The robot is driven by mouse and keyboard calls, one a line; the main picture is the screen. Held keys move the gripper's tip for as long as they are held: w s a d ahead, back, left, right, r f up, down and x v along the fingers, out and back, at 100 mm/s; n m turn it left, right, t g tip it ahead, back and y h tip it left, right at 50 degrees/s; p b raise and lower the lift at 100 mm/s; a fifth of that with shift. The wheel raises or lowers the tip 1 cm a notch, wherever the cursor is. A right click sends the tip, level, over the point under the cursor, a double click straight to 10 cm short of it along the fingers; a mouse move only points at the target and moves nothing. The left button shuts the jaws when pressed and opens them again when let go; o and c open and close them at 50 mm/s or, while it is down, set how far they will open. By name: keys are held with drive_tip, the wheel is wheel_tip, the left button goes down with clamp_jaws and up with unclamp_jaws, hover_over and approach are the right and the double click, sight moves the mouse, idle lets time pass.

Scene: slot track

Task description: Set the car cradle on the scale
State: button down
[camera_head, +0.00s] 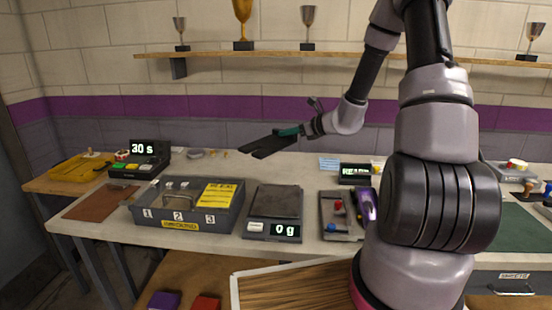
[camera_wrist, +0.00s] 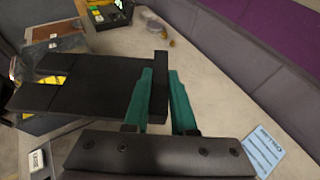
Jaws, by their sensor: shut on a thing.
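My gripper (camera_head: 290,131) is shut on the car cradle (camera_head: 266,142), a flat black forked plate. I hold it in the air above the rear of the bench. In the wrist view, the teal fingers (camera_wrist: 161,90) pinch the upright black bar at one end of the cradle (camera_wrist: 85,92), and its prongs point left. The scale (camera_head: 274,202) stands on the bench below, with a dark, empty plate and a display reading 0 g. The cradle is apart from it. In the wrist view, only a white-marked corner of the scale (camera_wrist: 37,160) shows; the cradle and gripper hide the rest.
A grey tray (camera_head: 146,213) with numbered compartments and a yellow card stands left of the scale. Right of it is a grey fixture (camera_head: 333,232) with red and blue knobs and a purple car (camera_head: 366,203). A 30 s timer (camera_head: 143,150) stands back left. A trophy shelf (camera_head: 345,54) runs above.

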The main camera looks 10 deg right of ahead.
sight(278, 186)
drive_tip(key=a+f+n+g+y, duration=0.2)
drive_tip(key=f, duration=0.1)
drive_tip(key=shift+w+a+n, duration=0.1)
drive_tip(key=shift+a+n, duration=0.1)
drive_tip(key=shift+n, duration=0.1)
drive_tip(key=shift+s+a+f+n+g+y, duration=0.4)
drive_tip(key=shift+f+n+g, duration=0.3)
drive_tip(key=shift+f, duration=1.35)
drive_tip(key=shift+s+a+f+n+g+y, duration=0.15)
drive_tip(key=shift+s+f+n+g+y, duration=0.4)
drive_tip(key=shift+f, duration=1.45)
drive_tip(key=shift+s+a+f+n+g+y, duration=0.4)
drive_tip(key=shift+f+n+g, duration=0.45)
drive_tip(key=shift+f, duration=1.2)
drive_tip(key=shift+d+f+h, duration=0.1)
drive_tip(key=shift+f+h, duration=0.15)
drive_tip(key=shift+f, duration=0.3)
drive_tip(key=c, duration=0.7)
unclamp_jaws()
drive_tip(key=shift+o, duration=0.2)
